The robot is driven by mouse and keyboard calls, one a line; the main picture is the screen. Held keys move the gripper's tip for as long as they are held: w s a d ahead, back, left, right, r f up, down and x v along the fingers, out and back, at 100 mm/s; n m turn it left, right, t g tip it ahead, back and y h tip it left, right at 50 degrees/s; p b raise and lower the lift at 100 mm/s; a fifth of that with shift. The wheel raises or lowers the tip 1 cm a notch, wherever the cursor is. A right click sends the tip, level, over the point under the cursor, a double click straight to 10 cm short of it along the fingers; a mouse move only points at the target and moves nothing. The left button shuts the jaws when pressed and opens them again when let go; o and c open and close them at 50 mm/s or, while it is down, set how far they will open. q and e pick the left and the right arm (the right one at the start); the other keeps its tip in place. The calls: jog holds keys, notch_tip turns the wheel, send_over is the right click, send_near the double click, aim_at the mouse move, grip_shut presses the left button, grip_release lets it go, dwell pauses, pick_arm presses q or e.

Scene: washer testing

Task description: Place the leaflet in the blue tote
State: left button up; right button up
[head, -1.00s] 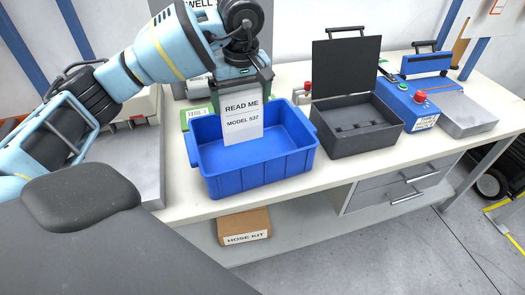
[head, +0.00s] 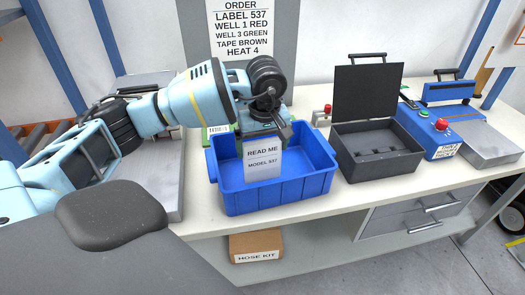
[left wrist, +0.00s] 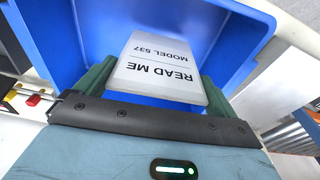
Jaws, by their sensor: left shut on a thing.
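The leaflet (head: 263,160) is a white sheet printed "READ ME" and "MODEL 537". It hangs upright inside the opening of the blue tote (head: 280,195) on the bench. My left gripper (head: 266,137) is above the tote, shut on the leaflet's top edge. In the left wrist view the leaflet (left wrist: 155,62) sticks out from between the green fingers of my left gripper (left wrist: 150,88), with the blue tote's wall and floor (left wrist: 85,30) around it. I cannot tell whether its lower edge touches the tote floor. My right gripper is not in view.
An open dark grey case (head: 375,158) stands right of the tote, and a blue machine with a red button (head: 436,128) is farther right. An order sign (head: 252,22) stands behind. A hose kit box (head: 256,244) is on the lower shelf.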

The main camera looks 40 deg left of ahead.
pick_arm(q)
jog(key=shift+f, duration=1.1)
jog(key=shift+f, duration=0.15)
jog(key=o, duration=0.9)
notch_tip(320, 180, up, 12)
jog(key=d, duration=0.1)
jog(key=shift+s, duration=0.4)
jog(key=shift+d, duration=0.1)
